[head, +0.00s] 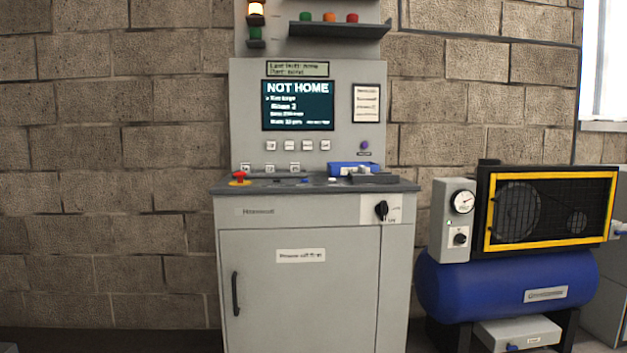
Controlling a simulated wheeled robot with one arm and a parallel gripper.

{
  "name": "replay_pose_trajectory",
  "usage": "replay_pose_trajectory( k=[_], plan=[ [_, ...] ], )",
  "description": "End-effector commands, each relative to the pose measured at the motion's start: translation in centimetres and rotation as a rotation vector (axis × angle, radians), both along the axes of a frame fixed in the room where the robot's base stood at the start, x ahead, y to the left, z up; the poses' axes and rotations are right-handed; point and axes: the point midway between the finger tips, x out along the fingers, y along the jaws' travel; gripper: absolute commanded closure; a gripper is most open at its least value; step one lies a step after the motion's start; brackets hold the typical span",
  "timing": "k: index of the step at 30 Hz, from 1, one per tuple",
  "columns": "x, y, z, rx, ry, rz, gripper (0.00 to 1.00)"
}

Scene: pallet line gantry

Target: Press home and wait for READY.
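A grey control cabinet (300,290) stands against the block wall in the middle of the head view. Its screen (298,105) reads "NOT HOME" in large letters, with smaller lines below that are mostly too blurred to read. A row of small pale buttons (297,145) is under the screen, with a purple button (365,145) to the right. The sloped desk (225,187) carries a red mushroom button (240,176) on a yellow base and several small controls. I cannot read which button is home. My gripper is not in view.
A black rotary switch (381,210) is on the cabinet front. A blue compressor (510,285) stands right. Wall space left is clear.

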Motion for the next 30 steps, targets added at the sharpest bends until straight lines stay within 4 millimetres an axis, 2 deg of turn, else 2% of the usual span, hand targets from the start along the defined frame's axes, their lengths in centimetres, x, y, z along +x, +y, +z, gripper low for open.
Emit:
replay_pose_trajectory(
  k=[1, 7, 30],
  plan=[
    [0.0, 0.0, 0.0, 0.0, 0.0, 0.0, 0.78],
    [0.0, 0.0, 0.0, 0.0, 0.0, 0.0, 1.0],
    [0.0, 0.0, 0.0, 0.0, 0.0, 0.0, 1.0]
  ],
)
